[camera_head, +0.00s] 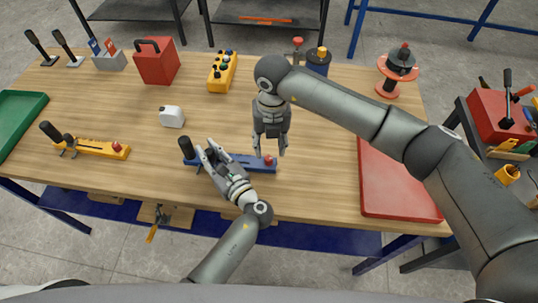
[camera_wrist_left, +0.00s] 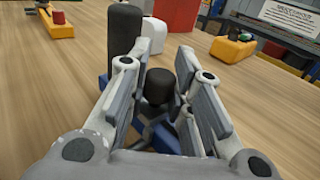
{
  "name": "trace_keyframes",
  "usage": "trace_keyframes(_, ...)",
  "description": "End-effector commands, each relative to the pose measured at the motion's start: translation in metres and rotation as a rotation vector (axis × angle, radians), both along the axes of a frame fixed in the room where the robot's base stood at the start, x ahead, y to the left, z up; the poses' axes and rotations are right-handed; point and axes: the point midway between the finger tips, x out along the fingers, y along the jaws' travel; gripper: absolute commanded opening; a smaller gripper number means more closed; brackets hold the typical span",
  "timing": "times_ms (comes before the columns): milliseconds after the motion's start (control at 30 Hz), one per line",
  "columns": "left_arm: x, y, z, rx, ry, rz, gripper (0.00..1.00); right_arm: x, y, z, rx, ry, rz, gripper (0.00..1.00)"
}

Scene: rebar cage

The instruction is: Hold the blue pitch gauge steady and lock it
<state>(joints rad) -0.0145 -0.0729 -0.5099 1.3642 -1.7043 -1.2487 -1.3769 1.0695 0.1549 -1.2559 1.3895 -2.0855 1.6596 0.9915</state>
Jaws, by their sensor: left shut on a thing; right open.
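The blue pitch gauge (camera_head: 248,161) lies on the table near the front edge. It has a black upright handle (camera_head: 187,148) at its left end and a red knob (camera_head: 269,160) at its right end. My left gripper (camera_head: 207,152) is shut on the gauge near its left part. In the left wrist view, a black knob (camera_wrist_left: 160,84) of the gauge shows between the fingers, and the taller black handle (camera_wrist_left: 124,32) stands just beyond. My right gripper (camera_head: 270,148) is open and empty, pointing down just above the gauge's red-knob end.
A similar yellow gauge (camera_head: 95,147) lies to the left. A small white bottle (camera_head: 172,117), a red box (camera_head: 157,62) and a yellow button box (camera_head: 222,72) stand behind. A red tray (camera_head: 395,182) lies right, a green tray (camera_head: 18,118) far left. The middle is mostly clear.

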Motion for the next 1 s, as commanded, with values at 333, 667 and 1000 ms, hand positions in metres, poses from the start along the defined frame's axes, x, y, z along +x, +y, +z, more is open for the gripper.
trace_keyframes(333, -0.002, 0.001, -0.004, 0.001, 0.011, 0.003, 0.0, -0.001, 0.002, -0.055, 0.001, 0.001, 0.0, 0.42)
trace_keyframes(667, -0.002, 0.001, -0.005, 0.001, 0.011, 0.003, 0.0, 0.0, 0.002, -0.061, 0.0, -0.001, 0.002, 0.42)
trace_keyframes(1000, -0.002, 0.001, -0.005, 0.001, 0.011, 0.003, 0.0, 0.0, 0.002, -0.061, 0.0, -0.001, 0.001, 0.07)
